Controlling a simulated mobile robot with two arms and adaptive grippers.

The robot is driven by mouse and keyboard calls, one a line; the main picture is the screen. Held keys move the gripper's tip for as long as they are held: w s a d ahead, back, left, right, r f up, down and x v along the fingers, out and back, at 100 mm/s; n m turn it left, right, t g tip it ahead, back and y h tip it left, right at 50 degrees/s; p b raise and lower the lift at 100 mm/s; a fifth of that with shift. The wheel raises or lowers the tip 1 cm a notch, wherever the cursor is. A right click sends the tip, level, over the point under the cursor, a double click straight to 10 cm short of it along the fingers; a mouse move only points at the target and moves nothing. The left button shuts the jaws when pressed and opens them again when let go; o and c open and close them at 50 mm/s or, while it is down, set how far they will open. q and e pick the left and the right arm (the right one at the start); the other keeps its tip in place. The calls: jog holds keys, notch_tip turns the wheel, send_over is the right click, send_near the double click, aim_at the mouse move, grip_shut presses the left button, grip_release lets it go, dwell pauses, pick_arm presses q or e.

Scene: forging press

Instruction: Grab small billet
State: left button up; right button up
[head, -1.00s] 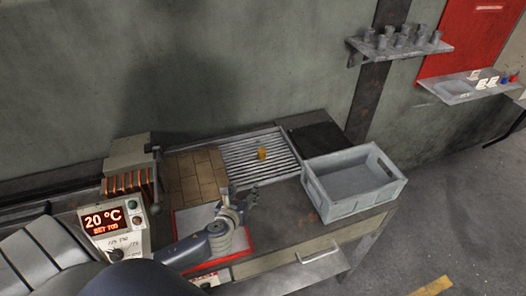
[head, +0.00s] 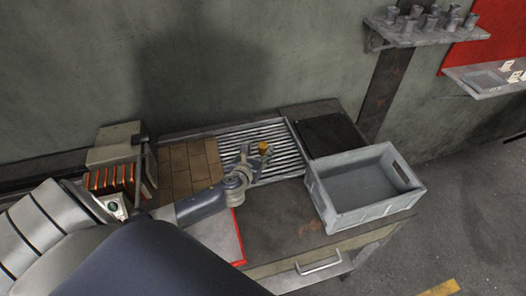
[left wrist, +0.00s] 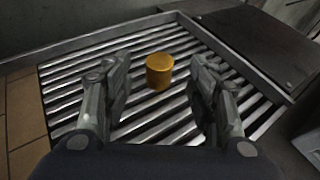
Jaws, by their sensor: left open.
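The small billet (left wrist: 160,71) is a short golden-orange cylinder. It stands upright on the slatted metal rack (left wrist: 65,98) in the left wrist view, between and a little beyond the fingertips. In the head view the billet (head: 263,147) shows just at the tip of my left gripper (head: 256,157), on the rack (head: 285,157). My left gripper (left wrist: 162,80) is open, with one finger on each side of the billet's line and neither visibly touching it. My right gripper is not in view.
A grey open crate (head: 345,219) stands right of the rack. A dark plate (head: 330,134) lies behind it. Brick tiles (head: 188,170) and a heater with orange coils (head: 112,178) are to the left. A wall shelf (head: 405,38) holds several grey cylinders.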

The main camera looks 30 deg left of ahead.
aim_at(261, 149)
pick_arm(q)
jog(key=shift+w+a+f, duration=0.1)
jog(key=shift+w+f, duration=0.1)
jog(key=shift+w, duration=0.05)
jog(key=b+x, duration=0.1)
jog(key=x, duration=0.1)
jog(key=b+x, duration=0.2)
jog(key=shift+s+f, duration=0.1)
jog(key=shift+f, duration=0.15)
jog(key=shift+w+f+b, duration=0.1)
jog(key=shift+w+b, duration=0.25)
jog(key=shift+b, duration=0.05)
jog(key=shift+w+a, duration=0.1)
jog(key=shift+w, duration=0.15)
jog(key=shift+s, duration=0.1)
jog(key=c, duration=0.9)
grip_shut()
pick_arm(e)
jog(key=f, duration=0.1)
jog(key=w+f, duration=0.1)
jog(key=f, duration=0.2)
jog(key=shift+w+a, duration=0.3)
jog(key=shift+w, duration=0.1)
